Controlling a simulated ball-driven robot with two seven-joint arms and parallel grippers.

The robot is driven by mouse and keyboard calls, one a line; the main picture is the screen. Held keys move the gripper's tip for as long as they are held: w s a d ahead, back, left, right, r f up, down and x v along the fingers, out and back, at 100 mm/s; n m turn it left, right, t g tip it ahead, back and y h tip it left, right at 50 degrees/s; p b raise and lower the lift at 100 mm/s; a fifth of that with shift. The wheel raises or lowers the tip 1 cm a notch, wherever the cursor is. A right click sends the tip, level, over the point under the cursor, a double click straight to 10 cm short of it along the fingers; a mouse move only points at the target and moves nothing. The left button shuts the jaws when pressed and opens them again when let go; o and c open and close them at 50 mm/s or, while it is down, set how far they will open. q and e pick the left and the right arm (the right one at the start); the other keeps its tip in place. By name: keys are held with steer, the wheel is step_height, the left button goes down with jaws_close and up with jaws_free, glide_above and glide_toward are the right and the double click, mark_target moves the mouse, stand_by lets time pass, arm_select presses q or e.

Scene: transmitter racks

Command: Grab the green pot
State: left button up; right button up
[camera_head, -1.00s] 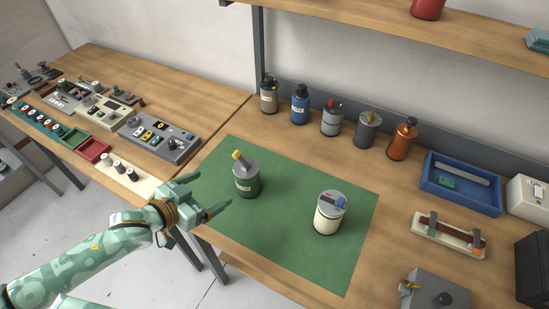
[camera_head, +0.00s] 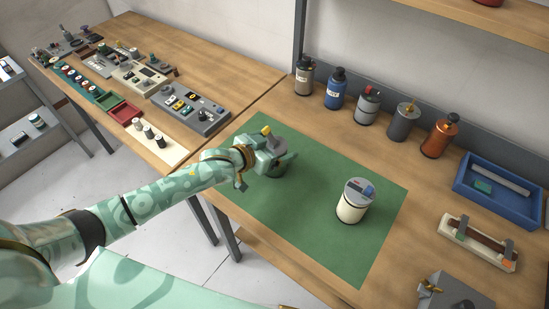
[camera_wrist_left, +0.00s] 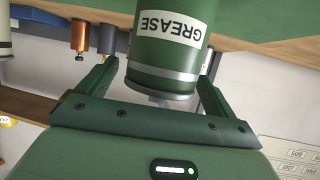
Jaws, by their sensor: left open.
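The green pot (camera_wrist_left: 168,55) carries a white "GREASE" label and lies between the two fingers of my left gripper in the left wrist view, where it appears upside down. In the head view the pot (camera_head: 274,143) stands on the green mat (camera_head: 310,235), its grey lid and yellow knob showing above my left gripper (camera_head: 277,161). The gripper hides much of its body. My left gripper (camera_wrist_left: 155,88) is open, with a finger on either side of the pot and a visible gap at the sides. My right gripper is not in view.
A cream pot (camera_head: 352,203) stands on the mat to the right. A row of pots, including a blue one (camera_head: 336,90) and an orange one (camera_head: 440,137), lines the back. A blue tray (camera_head: 500,190) is at the right. Switch panels (camera_head: 190,108) fill the left bench.

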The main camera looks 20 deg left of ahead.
arm_select(q)
steer(key=shift+x, duration=0.9)
steer(key=shift+s+a, duration=0.1)
steer(key=shift+s, duration=0.05)
steer(key=c, duration=1.3)
steer(key=shift+r, duration=0.1)
steer(key=shift+c, duration=0.2)
